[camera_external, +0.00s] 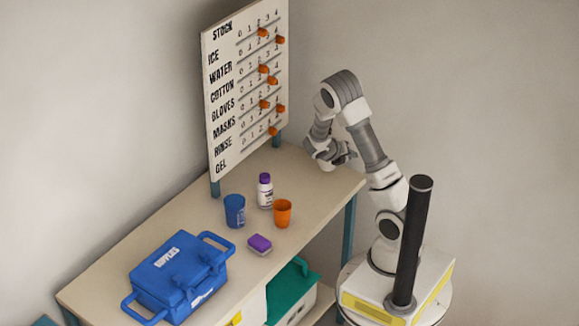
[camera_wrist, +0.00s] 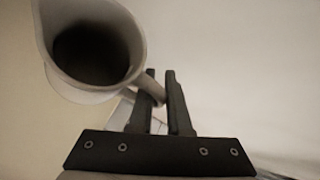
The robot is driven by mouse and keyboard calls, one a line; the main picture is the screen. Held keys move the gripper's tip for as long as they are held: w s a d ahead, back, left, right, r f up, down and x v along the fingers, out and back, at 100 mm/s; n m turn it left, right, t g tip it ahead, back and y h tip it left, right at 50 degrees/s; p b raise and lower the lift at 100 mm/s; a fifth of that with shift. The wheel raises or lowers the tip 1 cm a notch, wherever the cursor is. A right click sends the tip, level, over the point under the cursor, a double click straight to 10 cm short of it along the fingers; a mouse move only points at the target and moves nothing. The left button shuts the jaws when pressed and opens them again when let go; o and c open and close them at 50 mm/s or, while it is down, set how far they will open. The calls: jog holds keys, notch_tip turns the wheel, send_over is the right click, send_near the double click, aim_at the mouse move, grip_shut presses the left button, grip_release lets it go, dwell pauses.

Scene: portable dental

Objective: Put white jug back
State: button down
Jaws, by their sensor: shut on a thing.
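The white jug (camera_wrist: 92,58) fills the upper left of the wrist view, its open mouth and dark inside facing the camera. Its handle reaches right to my gripper (camera_wrist: 164,85), whose two dark fingers are shut on it. In the external view my gripper (camera_external: 335,155) is low over the far right end of the table. A small pale part of the jug (camera_external: 327,167) shows just below it; the rest is hidden by my gripper and arm. I cannot tell whether the jug touches the tabletop.
A stock board (camera_external: 245,85) with orange sliders stands behind. A teal-lidded bin (camera_external: 292,290) is below. The tabletop between the bottle and my gripper is clear.

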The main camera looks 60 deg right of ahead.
aim_at(322, 165)
jog(key=w+a+f, duration=0.1)
jog(key=w, duration=0.1)
jog(key=w+a+f, duration=0.1)
jog(key=w+f, duration=0.1)
jog(key=w, duration=0.1)
jog(key=w+a+f, duration=0.2)
jog(key=shift+w, duration=0.35)
notch_tip(322, 165, down, 4)
jog(key=shift+f+b, duration=0.15)
jog(key=shift+b, duration=0.3)
jog(key=c, duration=0.9)
grip_release()
jog(key=shift+o, duration=0.2)
jog(key=s+p+v, duration=0.1)
jog(key=p+v, duration=0.1)
jog(key=v, duration=1)
jog(key=s+a+r+m+t+y, duration=0.3)
jog(key=s+a+r+m+y, duration=0.2)
jog(key=s+a+r+m, duration=0.4)
jog(key=s+a+r+m+t+y, duration=0.3)
jog(key=s+a+r+m+y, duration=0.2)
jog(key=s+a+r+m, duration=0.4)
jog(key=shift+s+r+m, duration=0.35)
jog(key=shift+r+m, duration=1.9)
jog(key=shift+m, duration=1.45)
